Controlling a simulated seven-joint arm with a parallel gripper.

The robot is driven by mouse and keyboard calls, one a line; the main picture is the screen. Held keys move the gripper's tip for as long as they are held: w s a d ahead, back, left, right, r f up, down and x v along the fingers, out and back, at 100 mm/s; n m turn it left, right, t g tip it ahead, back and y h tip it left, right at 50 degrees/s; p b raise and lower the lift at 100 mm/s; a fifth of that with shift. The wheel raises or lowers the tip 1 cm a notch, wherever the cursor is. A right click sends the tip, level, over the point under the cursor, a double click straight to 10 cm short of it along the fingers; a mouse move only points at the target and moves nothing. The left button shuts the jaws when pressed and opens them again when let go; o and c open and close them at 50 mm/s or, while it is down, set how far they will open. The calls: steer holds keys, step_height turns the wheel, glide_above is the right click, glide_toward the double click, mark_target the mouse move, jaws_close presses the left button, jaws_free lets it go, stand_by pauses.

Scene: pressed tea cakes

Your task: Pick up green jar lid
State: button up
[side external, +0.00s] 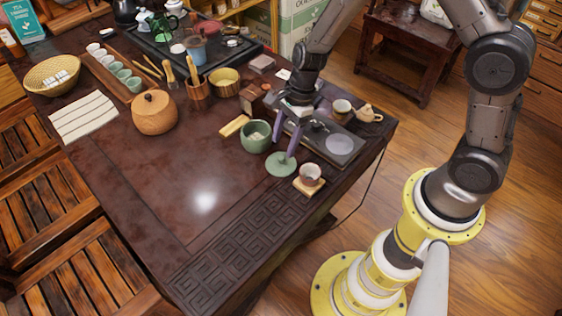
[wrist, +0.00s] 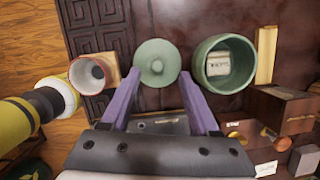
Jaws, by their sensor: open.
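The green jar lid (side external: 281,164) is a flat pale-green disc with a small knob, lying on the dark wooden table. It shows whole in the wrist view (wrist: 157,62), just ahead of my fingertips. My gripper (side external: 284,146) has purple fingers and is open and empty. In the side view its tips are low, right over or beside the lid; I cannot tell whether they touch it. In the wrist view the fingers (wrist: 160,80) stand apart on either side of the lid's near edge. The open green jar (side external: 256,136) stands left of the lid, with pale pieces inside.
A small cup (side external: 309,174) on a wooden coaster stands close to the lid's right. A dark tray (side external: 335,143) with a disc lies behind. A wooden block (side external: 235,126) lies past the jar. The table's front left is clear around the round wooden pot (side external: 155,114).

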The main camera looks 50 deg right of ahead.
mark_target(281, 157)
steer(key=x, duration=0.4)
steer(key=shift+s+f, duration=0.2)
steer(key=shift+c, duration=0.2)
jaws_close()
